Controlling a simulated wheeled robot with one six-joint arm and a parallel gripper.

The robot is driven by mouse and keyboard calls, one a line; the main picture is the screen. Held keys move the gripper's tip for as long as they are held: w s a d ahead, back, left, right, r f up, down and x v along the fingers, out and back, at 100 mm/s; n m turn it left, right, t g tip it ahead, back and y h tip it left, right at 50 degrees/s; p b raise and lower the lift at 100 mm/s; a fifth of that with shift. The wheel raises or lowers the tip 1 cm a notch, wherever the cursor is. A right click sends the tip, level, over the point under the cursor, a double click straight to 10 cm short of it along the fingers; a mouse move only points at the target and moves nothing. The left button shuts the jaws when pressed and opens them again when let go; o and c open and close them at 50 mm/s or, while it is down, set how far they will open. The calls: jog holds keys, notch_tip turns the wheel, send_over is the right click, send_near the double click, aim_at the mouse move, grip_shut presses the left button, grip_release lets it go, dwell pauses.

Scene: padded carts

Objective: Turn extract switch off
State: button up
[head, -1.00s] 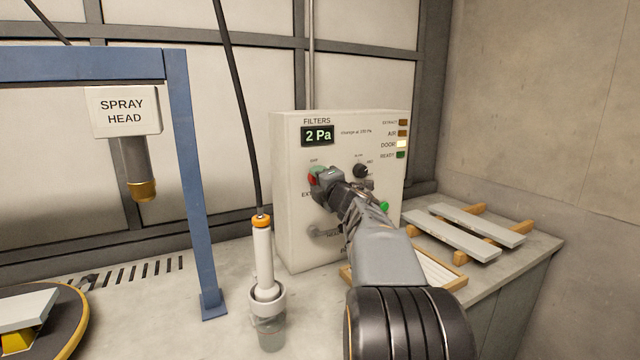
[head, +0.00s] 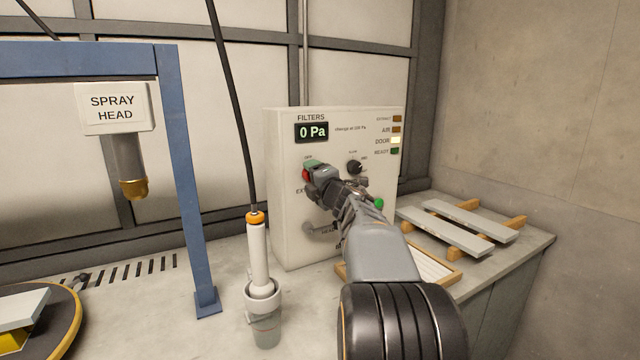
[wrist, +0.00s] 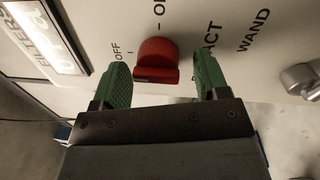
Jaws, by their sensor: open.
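The red extract switch (wrist: 157,60) is a knob on the white control panel (head: 287,230). In the wrist view it sits between my gripper's two green fingertips, with a visible gap on each side. The OFF mark shows at its upper left, and a partly cut-off ON mark shows above it. The knob's exact pointing is hard to tell. My gripper (wrist: 163,74) is open around the knob and close to the panel. In the head view my gripper (head: 312,172) covers most of the switch, with only a bit of red showing. The filter display (head: 312,132) reads 0 Pa.
A black knob (head: 354,167) and a column of lamps, with DOOR (head: 396,140) bright, are right of the switch. A grey wand knob (wrist: 299,78) is also near. A spray wand in a holder (head: 262,290) stands in front of the panel. Racked panels (head: 445,232) lie at right.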

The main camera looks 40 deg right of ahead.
jog(key=s+a+f, duration=0.1)
jog(key=s, duration=1.2)
jog(key=shift+s+a, duration=0.25)
jog(key=shift+a, duration=0.15)
